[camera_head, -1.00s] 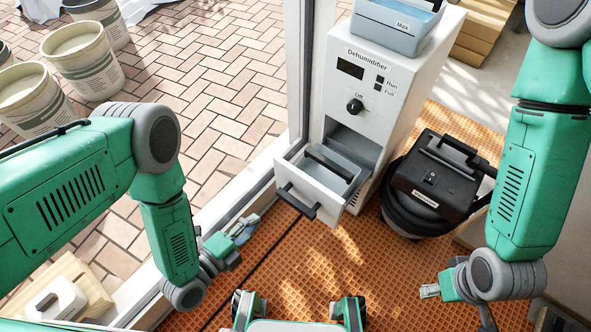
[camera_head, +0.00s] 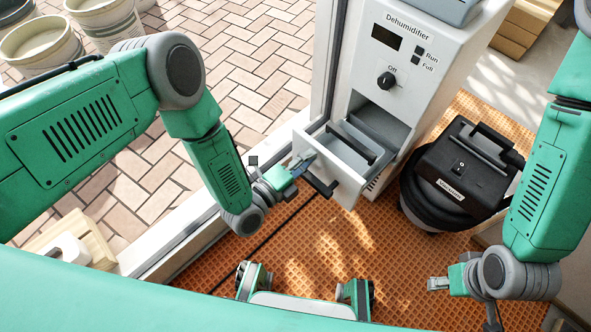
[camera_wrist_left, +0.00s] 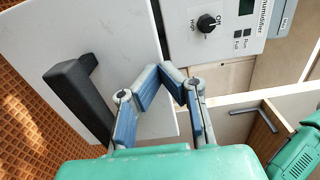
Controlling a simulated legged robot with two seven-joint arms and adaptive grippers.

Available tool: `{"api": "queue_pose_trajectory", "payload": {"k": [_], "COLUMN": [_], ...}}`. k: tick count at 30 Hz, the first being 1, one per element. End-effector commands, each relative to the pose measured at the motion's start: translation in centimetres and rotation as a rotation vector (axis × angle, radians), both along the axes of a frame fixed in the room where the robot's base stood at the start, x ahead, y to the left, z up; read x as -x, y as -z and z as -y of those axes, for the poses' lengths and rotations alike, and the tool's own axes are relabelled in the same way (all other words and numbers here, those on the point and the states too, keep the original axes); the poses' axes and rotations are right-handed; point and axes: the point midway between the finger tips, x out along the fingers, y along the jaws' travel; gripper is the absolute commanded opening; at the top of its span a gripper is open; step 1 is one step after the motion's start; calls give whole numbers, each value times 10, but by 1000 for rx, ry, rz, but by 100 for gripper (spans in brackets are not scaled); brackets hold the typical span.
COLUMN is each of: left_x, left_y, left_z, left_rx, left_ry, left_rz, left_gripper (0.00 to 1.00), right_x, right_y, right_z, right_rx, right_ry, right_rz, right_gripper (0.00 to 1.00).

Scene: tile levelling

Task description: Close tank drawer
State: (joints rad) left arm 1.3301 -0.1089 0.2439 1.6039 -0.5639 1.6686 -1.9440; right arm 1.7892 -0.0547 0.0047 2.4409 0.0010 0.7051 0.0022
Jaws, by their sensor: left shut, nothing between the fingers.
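The tank drawer (camera_head: 335,165) sticks out from the lower front of the white dehumidifier (camera_head: 385,75), with a grey tank (camera_head: 362,138) with a dark bar inside it. Its front has a black handle (camera_head: 320,184). My left gripper (camera_head: 302,162) is at the left part of the drawer front, beside the handle. In the left wrist view my left gripper (camera_wrist_left: 168,72) is shut and empty, its tips over the white drawer front (camera_wrist_left: 110,40); contact is unclear. The handle (camera_wrist_left: 80,95) lies to its left there. My right gripper (camera_head: 438,284) is low at the right, away from the drawer; its fingers are too small to judge.
A black vacuum (camera_head: 463,170) stands right of the dehumidifier. A white door frame (camera_head: 190,225) runs along the left of the orange floor mat (camera_head: 315,245). Buckets (camera_head: 42,45) stand on the brick paving at upper left. The mat in front is mostly clear.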

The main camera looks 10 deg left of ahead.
Motion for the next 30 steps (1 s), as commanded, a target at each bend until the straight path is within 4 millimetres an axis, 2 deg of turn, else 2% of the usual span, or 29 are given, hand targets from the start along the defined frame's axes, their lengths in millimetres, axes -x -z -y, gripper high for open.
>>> {"api": "queue_pose_trajectory", "payload": {"k": [4,17,21,25,30], "left_x": [-7,-9,-17,-33,-59], "left_y": [1,0,-1,-1,-3], "left_z": [5,5,4,12,46], "left_rx": [0,1,8,10,-4], "left_ry": [-1,0,0,-1,1], "left_rz": [0,-1,2,5,5], "left_gripper": [0,0,0,0,0], "right_x": [0,0,-1,-3,-17], "right_y": [4,3,1,-2,-3], "right_z": [0,0,5,23,68], "right_rx": [0,2,10,19,7], "right_ry": [0,0,0,0,0], "right_rz": [0,0,1,1,3], "right_gripper": [40,40,40,40,40]}}
